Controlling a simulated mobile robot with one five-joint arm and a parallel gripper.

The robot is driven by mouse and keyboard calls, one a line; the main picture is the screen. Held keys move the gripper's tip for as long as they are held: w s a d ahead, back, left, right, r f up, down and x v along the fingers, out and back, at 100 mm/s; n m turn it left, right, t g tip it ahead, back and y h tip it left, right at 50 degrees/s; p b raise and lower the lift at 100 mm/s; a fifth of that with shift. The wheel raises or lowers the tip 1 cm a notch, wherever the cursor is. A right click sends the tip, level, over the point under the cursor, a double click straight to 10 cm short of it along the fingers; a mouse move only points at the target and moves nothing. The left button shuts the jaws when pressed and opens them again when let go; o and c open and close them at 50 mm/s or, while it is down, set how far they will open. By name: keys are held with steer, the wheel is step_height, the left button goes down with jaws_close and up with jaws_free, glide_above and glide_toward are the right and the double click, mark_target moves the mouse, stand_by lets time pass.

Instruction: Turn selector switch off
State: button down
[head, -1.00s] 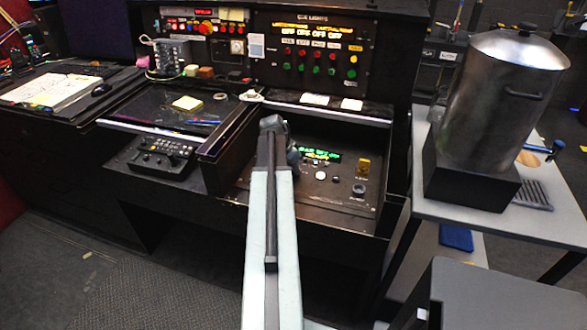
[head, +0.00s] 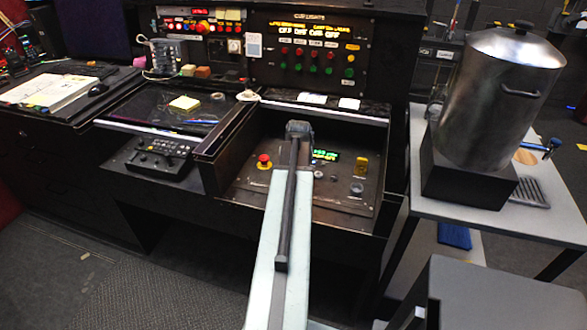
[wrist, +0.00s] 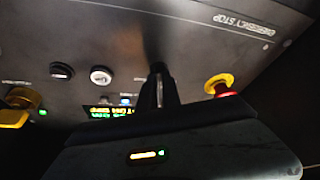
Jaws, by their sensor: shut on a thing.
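My arm reaches over the sloped control panel (head: 335,198) in the head view and hides part of it. My gripper (wrist: 160,92) shows dark in the wrist view, shut at the panel between the white button and the red emergency stop. It is shut on the selector switch, which is mostly hidden by the jaws; its angle cannot be told. The emergency stop (head: 264,161) is left of my arm in the head view, and also shows in the wrist view (wrist: 222,86). The white button (head: 318,175) is just right of my arm.
A yellow control (head: 361,166) and a black round knob (head: 357,188) are on the panel's right. A lit green display (head: 325,155) is partly covered by my arm. A raised wall (head: 222,137) borders the panel at left. A metal pot (head: 500,100) stands on a side table.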

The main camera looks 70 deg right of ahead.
steer(key=shift+s+n+t+y, duration=0.15)
steer(key=shift+n+t+y, duration=0.35)
steer(key=shift+n, duration=1.6)
steer(key=c, duration=1.5)
jaws_free()
steer(key=shift+c, duration=0.2)
steer(key=p+v, duration=0.7)
steer(key=shift+s+r, duration=0.2)
steer(key=shift+r, duration=0.1)
